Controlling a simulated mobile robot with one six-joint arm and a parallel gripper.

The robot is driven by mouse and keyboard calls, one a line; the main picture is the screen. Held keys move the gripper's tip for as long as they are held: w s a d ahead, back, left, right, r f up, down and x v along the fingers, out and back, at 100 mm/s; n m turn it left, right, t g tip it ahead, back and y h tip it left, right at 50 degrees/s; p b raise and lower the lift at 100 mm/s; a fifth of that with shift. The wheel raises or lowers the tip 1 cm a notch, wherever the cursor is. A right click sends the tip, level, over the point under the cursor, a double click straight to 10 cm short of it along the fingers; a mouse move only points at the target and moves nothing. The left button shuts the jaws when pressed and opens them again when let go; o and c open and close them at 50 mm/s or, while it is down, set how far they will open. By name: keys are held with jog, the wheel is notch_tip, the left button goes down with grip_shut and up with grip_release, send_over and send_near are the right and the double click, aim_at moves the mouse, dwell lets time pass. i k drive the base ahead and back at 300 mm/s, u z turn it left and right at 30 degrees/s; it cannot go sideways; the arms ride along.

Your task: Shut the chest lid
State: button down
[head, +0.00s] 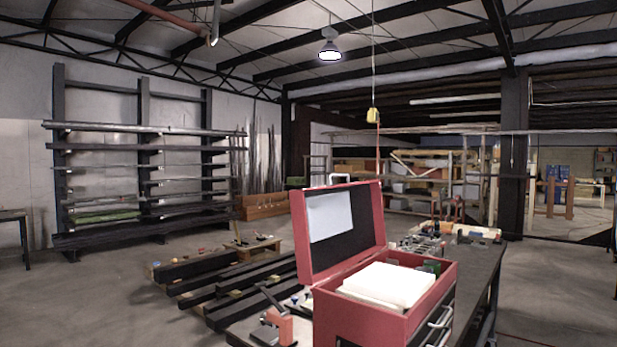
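A red chest (372,318) stands on a dark workbench in the lower middle of the head view. Its lid (308,262) is raised, standing steeply upright at the back, with a pale panel on its dark inner face. A white block-like item (388,284) lies in the open top of the chest, with small dark and green items behind it. My gripper is not in view.
The dark workbench (478,262) extends behind the chest, with tools and small parts on it. Dark beams (240,285) lie on the floor to the left. A tall rack (145,170) stands by the left wall. Open floor (548,290) shows at right.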

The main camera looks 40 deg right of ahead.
aim_at(337, 228)
jog(key=u, duration=0.2)
jog(key=i, duration=1.4)
jog(key=z, duration=0.1)
